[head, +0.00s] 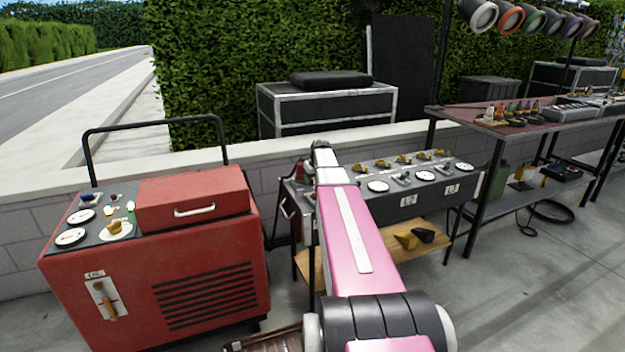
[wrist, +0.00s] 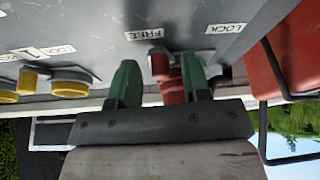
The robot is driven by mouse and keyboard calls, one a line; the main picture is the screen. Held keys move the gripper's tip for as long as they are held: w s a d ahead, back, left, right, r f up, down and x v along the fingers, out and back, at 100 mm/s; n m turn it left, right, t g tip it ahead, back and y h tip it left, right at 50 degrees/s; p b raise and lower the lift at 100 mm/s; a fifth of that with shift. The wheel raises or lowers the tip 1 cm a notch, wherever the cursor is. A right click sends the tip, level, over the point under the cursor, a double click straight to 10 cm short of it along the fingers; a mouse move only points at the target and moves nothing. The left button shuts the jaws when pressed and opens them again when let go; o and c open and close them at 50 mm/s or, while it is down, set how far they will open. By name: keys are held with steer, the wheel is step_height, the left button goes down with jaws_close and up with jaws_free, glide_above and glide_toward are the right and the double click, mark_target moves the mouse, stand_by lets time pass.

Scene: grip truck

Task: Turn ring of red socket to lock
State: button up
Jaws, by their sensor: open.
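The red socket (wrist: 170,80) shows in the wrist view, sticking out from a grey panel (wrist: 85,25). The panel carries a FREE label (wrist: 145,36) close by the socket and a LOCK label (wrist: 226,28) to its right. My gripper (wrist: 157,82) is open, with its green fingers on either side of the red socket. The socket lies nearer the right finger; whether they touch I cannot tell. In the head view my pink arm reaches to the bench (head: 386,170) and hides its left part. A red part (head: 299,172) shows just left of the arm's end.
Yellow sockets (wrist: 68,82) are at the left of the wrist view. In the head view a red generator cart (head: 150,240) with a black handle stands left of the bench. A rack table (head: 470,118) is at the right. Open pavement lies at the front right.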

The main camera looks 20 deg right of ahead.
jaws_close()
steer(key=shift+a, duration=0.1)
steer(key=shift+s+a+m+h, duration=0.15)
steer(key=shift+a+m+h, duration=0.2)
steer(key=shift+m, duration=0.4)
steer(key=shift+s+a+m+h, duration=0.15)
steer(key=shift+a+m, duration=0.25)
steer(key=shift+m, duration=0.35)
steer(key=shift+a+m+h, duration=0.6)
steer(key=shift+a+m, duration=0.15)
steer(key=shift+m, duration=0.65)
jaws_free()
